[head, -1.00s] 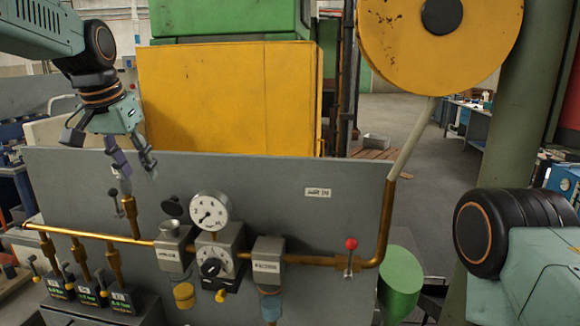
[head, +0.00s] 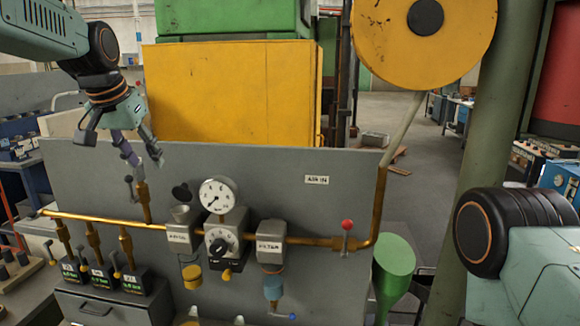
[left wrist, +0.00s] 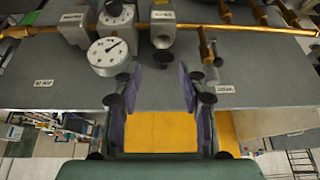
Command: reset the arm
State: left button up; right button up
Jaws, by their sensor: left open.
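My left gripper (head: 130,160) is open and empty in the head view. It hangs at the top left of the grey panel (head: 330,215), near a small valve on the upright copper pipe (head: 143,200). In the left wrist view its two purple-padded fingers (left wrist: 160,95) stand wide apart with nothing between them, in front of the panel's edge. I cannot tell whether a finger touches the valve. My right arm shows at the lower right of the head view, but its gripper is out of view.
The panel carries a pressure gauge (head: 217,195), a regulator dial (head: 219,243), a copper pipe and a red-knobbed valve (head: 347,225). A yellow cabinet (head: 230,95) stands behind it. A yellow reel (head: 424,40) and a green post (head: 497,100) stand right.

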pick_arm(q)
jog(key=s+d+f+n+t+b, duration=0.1)
jog(key=s+f+b, duration=0.15)
jog(key=f, duration=0.95)
jog(key=s+d+f+t+b, duration=0.1)
jog(key=d+f+b, duration=0.15)
jog(key=f, duration=0.85)
jog(key=s+d+f+n+b, duration=0.1)
jog(key=s+f+b, duration=0.15)
jog(key=f, duration=0.95)
jog(key=s+d+f+g+b, duration=0.1)
jog(key=s+f+g+b, duration=0.6)
jog(key=s+f+b, duration=1)
jog(key=s+f, duration=2)
jog(key=s, duration=0.2)
jog(key=shift+d+f+b, duration=0.3)
jog(key=shift+d+b, duration=0.1)
jog(key=shift+w, duration=0.1)
jog(key=shift+c, duration=0.5)
